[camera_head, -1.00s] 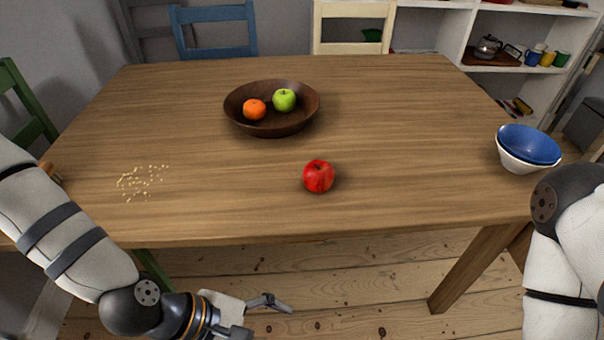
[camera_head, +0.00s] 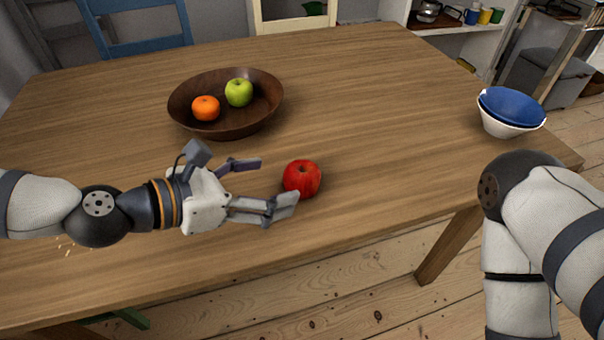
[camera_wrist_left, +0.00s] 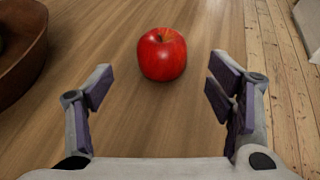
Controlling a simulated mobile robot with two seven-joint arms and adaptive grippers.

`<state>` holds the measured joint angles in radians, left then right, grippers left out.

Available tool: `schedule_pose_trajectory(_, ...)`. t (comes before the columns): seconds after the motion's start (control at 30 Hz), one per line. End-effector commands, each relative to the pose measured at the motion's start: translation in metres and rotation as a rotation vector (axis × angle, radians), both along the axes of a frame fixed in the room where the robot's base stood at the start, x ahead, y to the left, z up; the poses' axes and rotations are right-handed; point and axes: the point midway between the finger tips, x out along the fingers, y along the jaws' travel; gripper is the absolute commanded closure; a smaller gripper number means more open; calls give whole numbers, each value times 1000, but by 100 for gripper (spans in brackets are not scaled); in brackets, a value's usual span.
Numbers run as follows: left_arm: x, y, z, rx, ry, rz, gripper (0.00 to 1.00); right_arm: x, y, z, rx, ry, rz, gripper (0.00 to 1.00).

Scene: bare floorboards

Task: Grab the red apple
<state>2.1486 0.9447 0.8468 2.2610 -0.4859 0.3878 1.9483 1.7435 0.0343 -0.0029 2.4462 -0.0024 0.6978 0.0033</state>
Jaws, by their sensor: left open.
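The red apple (camera_head: 302,179) sits upright on the wooden table, right of my left gripper's fingers in the head view. My left gripper (camera_head: 268,186) is open and empty above the table, its fingers pointing toward the apple. In the left wrist view the apple (camera_wrist_left: 162,54) lies ahead of and between the open fingers (camera_wrist_left: 163,90), beyond their tips. My right arm shows at the right of the head view, but its gripper is out of the frame.
A dark wooden bowl (camera_head: 205,129) with an orange (camera_head: 206,108) and a green apple (camera_head: 239,92) stands behind my left gripper. A blue bowl stacked in a white bowl (camera_head: 510,123) stands at the table's right. The tabletop around the red apple is clear.

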Motion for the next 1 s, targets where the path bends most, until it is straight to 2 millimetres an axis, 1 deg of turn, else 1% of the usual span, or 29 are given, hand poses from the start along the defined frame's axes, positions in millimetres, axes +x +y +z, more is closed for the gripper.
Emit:
schedule_pose_trajectory(0.07, 4, -7, -3, 1, -1, -2, 25, 0, 0, 0, 0, -1, 0, 87)
schedule_pose_trajectory(0.23, 19, -35, -10, 2, -4, -4, 25, 3, 0, 3, 1, -10, 1, 87)
schedule_pose_trajectory(0.3, 25, -42, -16, 2, -1, -3, 25, 2, 0, 2, 1, -6, 1, 87)
schedule_pose_trajectory(0.4, 30, -48, -19, 0, -2, -2, 25, 2, 0, 1, 1, -5, 1, 87)
schedule_pose_trajectory(0.57, 31, -48, -19, 1, -2, 0, 25, 2, 0, 1, 1, -5, 1, 87)
schedule_pose_trajectory(0.6, 31, -48, -19, 1, -2, 0, 28, 2, 0, 1, 1, -5, 1, 87)
schedule_pose_trajectory(0.77, 30, -47, -19, 0, -2, -1, 64, 2, 0, 1, 0, -5, 1, 87)
schedule_pose_trajectory(0.8, 30, -47, -19, 0, -2, -1, 73, 2, 0, 1, 0, -5, 1, 87)
schedule_pose_trajectory(0.83, 30, -47, -19, 0, -2, -1, 79, 2, 0, 1, 0, -5, 1, 87)
schedule_pose_trajectory(1.0, 30, -47, -18, 0, -2, -1, 79, 2, 0, 1, 1, -5, 1, 87)
